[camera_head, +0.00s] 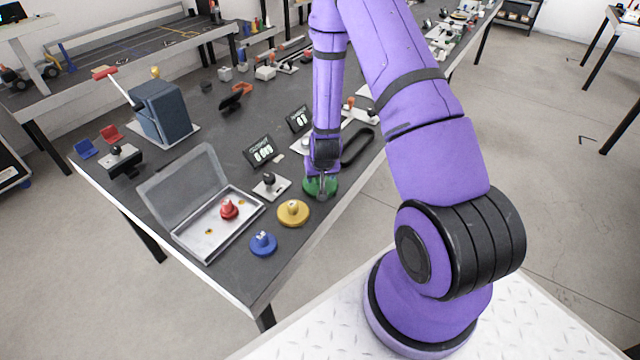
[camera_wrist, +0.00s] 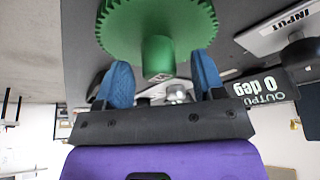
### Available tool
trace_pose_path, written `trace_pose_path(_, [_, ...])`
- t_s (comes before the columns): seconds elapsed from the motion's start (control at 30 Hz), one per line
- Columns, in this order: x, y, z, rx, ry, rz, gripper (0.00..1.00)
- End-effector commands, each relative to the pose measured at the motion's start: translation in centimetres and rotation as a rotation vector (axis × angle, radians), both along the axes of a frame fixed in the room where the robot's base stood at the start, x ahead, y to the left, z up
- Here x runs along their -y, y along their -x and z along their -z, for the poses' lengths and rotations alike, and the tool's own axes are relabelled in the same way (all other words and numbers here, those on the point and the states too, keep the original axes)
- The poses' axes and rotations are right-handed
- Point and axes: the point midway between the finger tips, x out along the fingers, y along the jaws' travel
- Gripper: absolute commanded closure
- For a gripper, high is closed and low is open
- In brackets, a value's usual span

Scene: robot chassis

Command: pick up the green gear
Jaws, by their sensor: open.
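The green gear (camera_head: 311,186) lies on the dark table near its right front edge, partly hidden by my gripper in the head view. In the wrist view the green gear (camera_wrist: 130,22) shows its toothed disc and a round hub standing out from it. My gripper (camera_head: 321,190) is right over the gear, pointing down. In the wrist view my gripper (camera_wrist: 160,80) has its two blue fingers apart, one on each side of the hub. Gaps show between the hub and both fingers, so it is not clamped.
A yellow gear (camera_head: 292,213) and a blue gear (camera_head: 263,244) lie near the gripper. A red gear (camera_head: 228,209) sits in an open box (camera_head: 181,243). A small black-knobbed device (camera_head: 270,185) and display blocks (camera_head: 261,151) stand to the left. A black loop (camera_head: 357,148) lies behind.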

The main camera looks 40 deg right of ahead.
Motion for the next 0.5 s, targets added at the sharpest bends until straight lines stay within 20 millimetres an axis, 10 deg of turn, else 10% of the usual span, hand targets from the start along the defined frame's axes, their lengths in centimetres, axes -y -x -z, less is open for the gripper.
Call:
trace_pose_path(0.33, [0.12, -0.25, 0.72, 0.0, 0.0, 0.0, 0.37])
trace_pose_path(0.5, [0.12, -0.25, 0.71, 0.0, 0.0, 0.0, 0.72])
